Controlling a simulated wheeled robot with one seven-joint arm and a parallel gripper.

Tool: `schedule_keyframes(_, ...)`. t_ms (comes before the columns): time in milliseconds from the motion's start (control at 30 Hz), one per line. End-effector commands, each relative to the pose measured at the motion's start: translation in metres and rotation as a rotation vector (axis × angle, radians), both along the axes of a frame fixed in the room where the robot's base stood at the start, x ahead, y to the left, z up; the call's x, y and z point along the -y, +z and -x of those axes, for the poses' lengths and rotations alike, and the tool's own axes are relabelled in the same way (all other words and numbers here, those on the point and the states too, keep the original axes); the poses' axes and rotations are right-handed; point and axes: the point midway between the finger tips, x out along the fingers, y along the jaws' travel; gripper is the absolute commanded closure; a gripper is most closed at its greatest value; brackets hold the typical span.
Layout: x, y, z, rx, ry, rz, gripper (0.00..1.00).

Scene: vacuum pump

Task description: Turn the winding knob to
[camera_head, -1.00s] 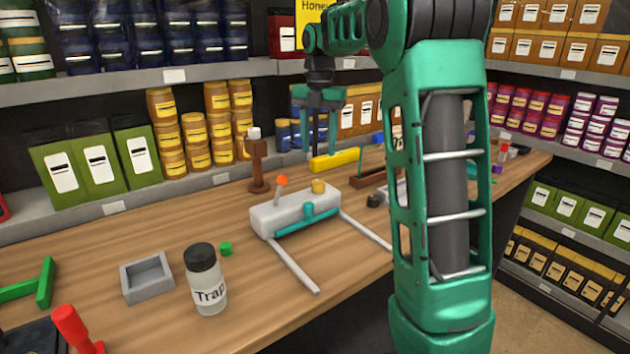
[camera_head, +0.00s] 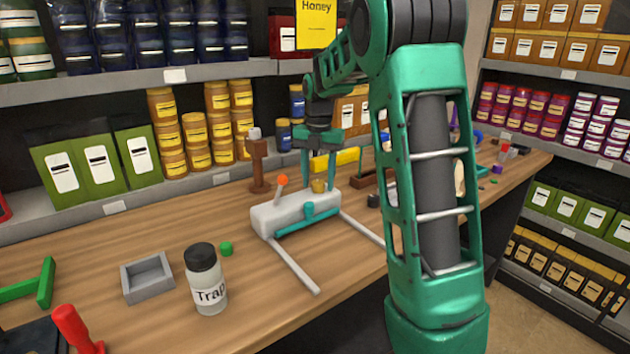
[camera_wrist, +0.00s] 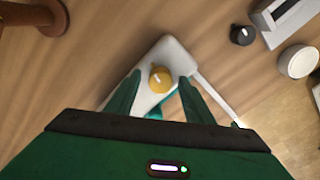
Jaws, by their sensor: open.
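The yellow knob (camera_head: 319,186) sits on the right end of the top of a white pump body (camera_head: 275,218) on the wooden bench. It has a pale mark on top in the wrist view (camera_wrist: 161,77). My gripper (camera_head: 319,186) is open, its fingers pointing down at the knob in the head view. In the wrist view my gripper (camera_wrist: 157,82) has one finger on each side of the knob, with gaps between. I cannot tell whether the fingertips reach down to the knob's height. An orange-tipped lever (camera_head: 282,182) and a teal bar (camera_head: 308,209) are also on the pump.
A brown post (camera_head: 258,165) stands behind the pump. A jar marked Trap (camera_head: 205,280), a grey open box (camera_head: 146,277) and a small green piece (camera_head: 226,248) are in front on the left. A black knob (camera_wrist: 242,35) lies to the right. Stocked shelves line the back.

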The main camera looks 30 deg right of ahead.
Motion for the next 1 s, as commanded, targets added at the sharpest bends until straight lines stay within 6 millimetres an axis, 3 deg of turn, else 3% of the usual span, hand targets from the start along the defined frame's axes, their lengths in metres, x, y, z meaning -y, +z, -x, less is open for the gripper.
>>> schedule_keyframes(167, 0.0001, 0.0000, 0.0000, 0.000, 0.000, 0.000, 0.52)
schedule_keyframes(333, 0.0002, 0.0001, -0.0001, 0.000, 0.000, 0.000, 0.91)
schedule_keyframes(367, 0.0002, 0.0002, -0.0001, 0.000, 0.000, 0.000, 0.94)
schedule_keyframes(733, -0.0003, 0.0005, -0.0008, 0.002, -0.044, 0.000, 0.93)
schedule_keyframes(1000, -0.0008, 0.0008, -0.0013, 0.004, -0.214, 0.000, 0.93)
